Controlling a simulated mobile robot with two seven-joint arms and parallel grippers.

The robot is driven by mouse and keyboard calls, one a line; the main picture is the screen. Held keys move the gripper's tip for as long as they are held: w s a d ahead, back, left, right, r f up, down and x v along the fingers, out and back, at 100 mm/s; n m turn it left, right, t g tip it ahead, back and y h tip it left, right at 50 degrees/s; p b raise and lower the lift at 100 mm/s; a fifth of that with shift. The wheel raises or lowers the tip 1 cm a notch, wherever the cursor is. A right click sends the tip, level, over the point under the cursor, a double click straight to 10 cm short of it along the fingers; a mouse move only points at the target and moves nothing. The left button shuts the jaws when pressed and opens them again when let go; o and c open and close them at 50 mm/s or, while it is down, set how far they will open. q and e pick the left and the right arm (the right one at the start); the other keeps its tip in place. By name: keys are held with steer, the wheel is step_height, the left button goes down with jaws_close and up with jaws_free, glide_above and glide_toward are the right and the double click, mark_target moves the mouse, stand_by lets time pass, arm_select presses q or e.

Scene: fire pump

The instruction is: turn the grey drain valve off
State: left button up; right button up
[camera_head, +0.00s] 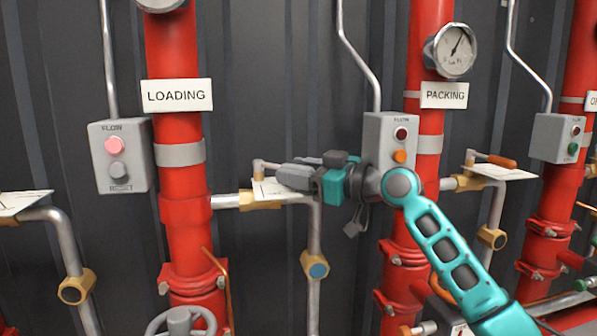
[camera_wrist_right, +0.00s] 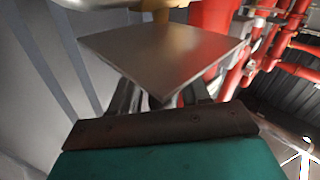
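The drain valve (camera_head: 259,168) at the end of the short side pipe of the LOADING riser has a bent metal stem, with a white tag plate (camera_head: 268,189) below it. Its grey handle runs right from the stem and is partly covered by my right gripper, so its grip is hard to separate from the fingers. My right gripper (camera_head: 293,177) reaches in from the right with its fingers at the handle. In the right wrist view the tag plate (camera_wrist_right: 168,52) covers the fingertips, so their grip is hidden. My left gripper is not in view.
A brass fitting (camera_head: 262,200) and a down pipe (camera_head: 315,235) sit below the valve. A grey FLOW box (camera_head: 390,140) is close behind my right wrist. The red LOADING riser (camera_head: 182,230) stands left. Another valve with an orange handle (camera_head: 497,160) is right.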

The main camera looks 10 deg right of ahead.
jaws_close()
steer(key=shift+a, duration=0.1)
stand_by(0.7)
